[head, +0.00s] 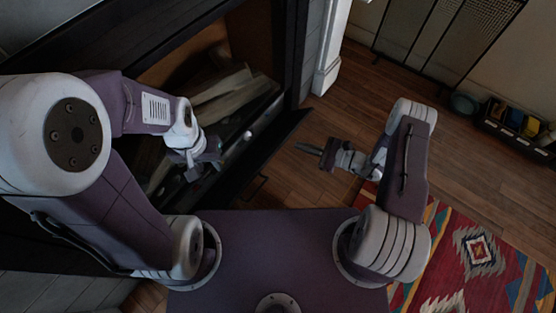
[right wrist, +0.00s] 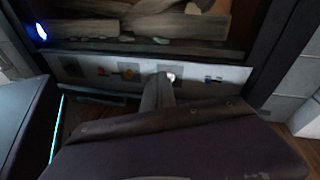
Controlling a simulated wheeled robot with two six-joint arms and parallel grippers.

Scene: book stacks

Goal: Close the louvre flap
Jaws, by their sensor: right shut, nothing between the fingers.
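The dark louvre flap (head: 272,148) seems to stand folded out from the lower front of the fireplace, at an angle to it. Its slats are too dark to make out. A pale control strip (right wrist: 205,76) with small coloured parts shows below the logs in the right wrist view. My right gripper (head: 309,149) is shut and empty, to the right of the flap and apart from it in the picture. One grey finger (right wrist: 158,92) shows in the right wrist view. My left gripper (head: 205,167) is in front of the fireplace opening; its jaws are unclear.
The fireplace holds pale logs (head: 222,95) behind a black frame (head: 292,50). A white post (head: 332,45) stands to its right. A mesh screen (head: 440,35) and a low bin (head: 515,125) stand by the far wall. The wood floor is open; a patterned rug (head: 478,250) lies at right.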

